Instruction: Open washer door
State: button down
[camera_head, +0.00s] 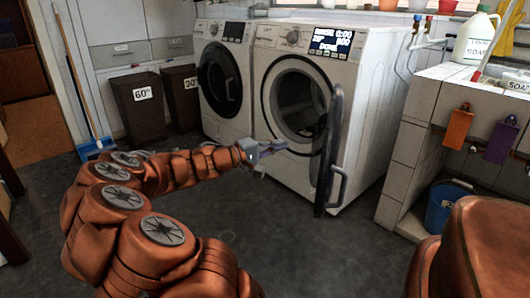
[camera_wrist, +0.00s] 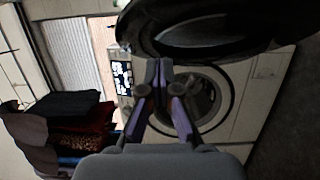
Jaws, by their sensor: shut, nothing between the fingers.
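The right washer (camera_head: 375,95) is white with a lit display, and its round drum opening (camera_head: 297,103) shows. Its dark door (camera_head: 321,185) stands swung out wide, seen nearly edge-on, with a grey handle (camera_head: 341,186) on its right side. My gripper (camera_head: 280,146) is left of the door, in front of the washer's face. The fingers are shut and empty. In the wrist view, my gripper (camera_wrist: 160,65) points at the washer front (camera_wrist: 246,95), with the door (camera_wrist: 145,38) across the top. I cannot tell whether the fingertips touch the door.
A second washer (camera_head: 220,82), its door shut, stands to the left. Two dark bins (camera_head: 139,108) and a broom (camera_head: 76,75) are further left. A tiled sink counter (camera_head: 400,165) with a blue bucket (camera_head: 442,208) is at right. The dark floor before the washers is clear.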

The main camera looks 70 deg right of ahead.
jog(key=w+a+p, duration=0.1)
jog(key=a, duration=0.5)
jog(key=shift+w+p, duration=0.3)
jog(key=shift+p, duration=0.05)
jog(key=shift+a, duration=0.1)
jog(key=a+r+n+t+y+p, duration=0.2)
jog(key=a+r+t+y+p, duration=0.1)
jog(key=a+r+p, duration=0.7)
jog(key=w+a+r+n+t+y+p, duration=0.1)
jog(key=a+r+n+t+y+p, duration=0.2)
jog(key=a+p, duration=1.4)
jog(key=a+r+n+t+y+p, duration=0.3)
jog(key=a+r+y+p, duration=0.4)
jog(key=a+r+p, duration=0.6)
jog(key=a+r+t, duration=0.1)
jog(key=a+r, duration=0.2)
jog(key=a, duration=0.4)
jog(key=shift+w+a+r+p, duration=0.2)
jog(key=shift+r+p, duration=0.1)
jog(key=shift+r, duration=0.1)
jog(key=shift+a, duration=0.1)
